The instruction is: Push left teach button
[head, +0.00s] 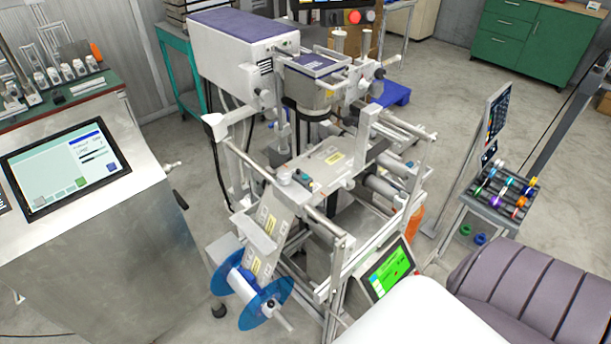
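A labelling machine with a white body (243,50) and a metal frame stands in the middle of the head view. A small panel with a green screen (388,268) is tilted at its lower right side. Small dark and green parts (304,177) sit on the machine's middle plate, too small to identify. A red button (352,17) is at the top of the view, beside a dark panel. I cannot tell which part is the left teach button. Neither of my grippers is in view.
A metal console with a touch screen (70,165) stands at the left. A reel with blue discs (248,292) juts from the machine's lower front. A rack with coloured rolls (505,190) is at the right. Green cabinets (530,38) stand at the back right. Open floor lies between them.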

